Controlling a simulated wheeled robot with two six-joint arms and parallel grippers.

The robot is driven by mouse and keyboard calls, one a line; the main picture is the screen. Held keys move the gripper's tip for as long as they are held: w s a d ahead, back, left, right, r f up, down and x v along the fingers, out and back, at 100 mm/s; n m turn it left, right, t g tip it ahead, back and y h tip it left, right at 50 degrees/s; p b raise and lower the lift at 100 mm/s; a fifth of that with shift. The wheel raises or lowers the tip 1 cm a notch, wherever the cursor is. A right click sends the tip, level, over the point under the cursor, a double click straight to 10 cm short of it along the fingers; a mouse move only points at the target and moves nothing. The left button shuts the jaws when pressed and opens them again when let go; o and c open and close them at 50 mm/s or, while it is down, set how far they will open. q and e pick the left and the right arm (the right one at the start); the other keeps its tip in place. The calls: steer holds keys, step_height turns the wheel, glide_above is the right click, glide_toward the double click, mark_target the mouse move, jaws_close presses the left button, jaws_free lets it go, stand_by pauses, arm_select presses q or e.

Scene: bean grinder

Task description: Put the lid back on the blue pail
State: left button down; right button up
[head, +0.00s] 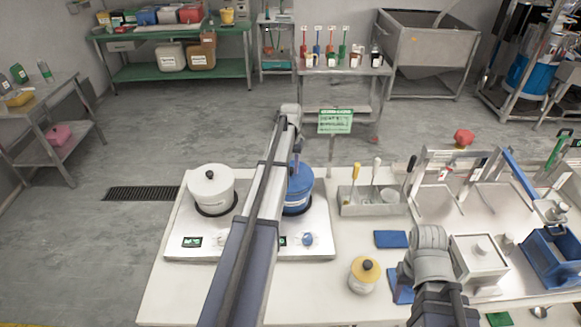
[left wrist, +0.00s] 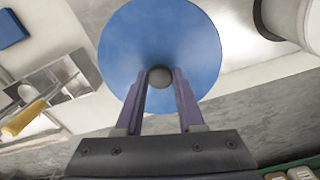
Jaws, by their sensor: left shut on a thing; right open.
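The blue pail (head: 299,200) stands on the right plate of the white two-plate unit, partly hidden behind my left arm. Its round blue lid (left wrist: 150,38) has a dark knob (left wrist: 160,77). My left gripper (left wrist: 160,82) is shut on this knob, one purple finger on each side. In the head view the left gripper (head: 295,162) points down over the pail, with the lid at the pail's top. I cannot tell whether the lid rests fully on the rim or sits slightly above it. My right gripper (head: 430,262) is over the right part of the table, open, its fingertips mostly hidden.
A white lidded pot (head: 211,188) stands on the left plate. A grey utensil bin (head: 372,200) is right of the blue pail. A yellow-lidded jar (head: 364,275) and a blue pad (head: 391,239) lie near my right arm. A green sign (head: 335,121) stands behind.

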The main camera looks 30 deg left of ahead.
stand_by(0.8)
arm_select(q)
jaws_free()
stand_by(0.5)
steer(key=shift+r, duration=0.1)
steer(key=shift+r+p, duration=3.4)
steer(key=shift+p, duration=0.15)
steer(key=shift+c, duration=0.2)
jaws_close()
